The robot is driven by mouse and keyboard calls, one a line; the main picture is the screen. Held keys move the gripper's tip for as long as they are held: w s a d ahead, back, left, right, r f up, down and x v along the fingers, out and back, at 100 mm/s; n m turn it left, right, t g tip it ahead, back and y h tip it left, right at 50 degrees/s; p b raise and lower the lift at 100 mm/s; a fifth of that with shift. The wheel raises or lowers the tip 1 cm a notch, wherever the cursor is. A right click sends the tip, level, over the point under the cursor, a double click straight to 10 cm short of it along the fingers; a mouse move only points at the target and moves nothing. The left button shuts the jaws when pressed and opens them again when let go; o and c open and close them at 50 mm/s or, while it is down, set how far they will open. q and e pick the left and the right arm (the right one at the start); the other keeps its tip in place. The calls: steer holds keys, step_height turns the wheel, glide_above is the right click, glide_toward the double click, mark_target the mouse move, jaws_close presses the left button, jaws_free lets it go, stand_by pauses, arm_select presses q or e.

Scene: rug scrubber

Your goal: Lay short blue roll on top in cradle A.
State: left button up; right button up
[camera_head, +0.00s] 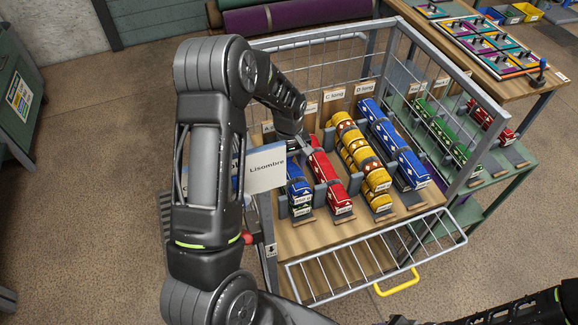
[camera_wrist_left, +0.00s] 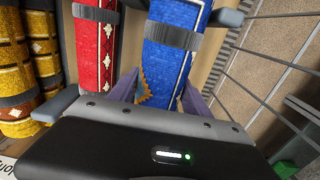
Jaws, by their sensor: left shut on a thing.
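The short blue roll (camera_head: 295,186) is at cradle A, the leftmost cradle in the cart, partly behind my left arm and a white sign. Another roll end (camera_head: 302,211) shows just below it; I cannot tell whether the two touch. My left gripper (camera_head: 303,143) is over the far part of cradle A, its fingers mostly hidden in the head view. In the left wrist view, the blue roll (camera_wrist_left: 173,45) with a grey band lies between the fingers of my left gripper (camera_wrist_left: 160,97), which is shut on it. My right gripper is out of view.
A red roll (camera_head: 328,174) lies in the neighbouring cradle, with yellow rolls (camera_head: 362,160) and long blue rolls (camera_head: 397,149) further right. The cart's wire front (camera_head: 370,262) is lowered. Wire walls stand around the cradles. Green rolls (camera_head: 440,132) lie on a shelf beyond.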

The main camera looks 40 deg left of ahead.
mark_target(289, 162)
arm_select(q)
steer(key=shift+f, duration=0.1)
steer(key=o, duration=1.7)
steer(key=shift+c, duration=0.2)
step_height(289, 162, up, 12)
steer(key=b, duration=0.2)
steer(key=shift+b, duration=0.3)
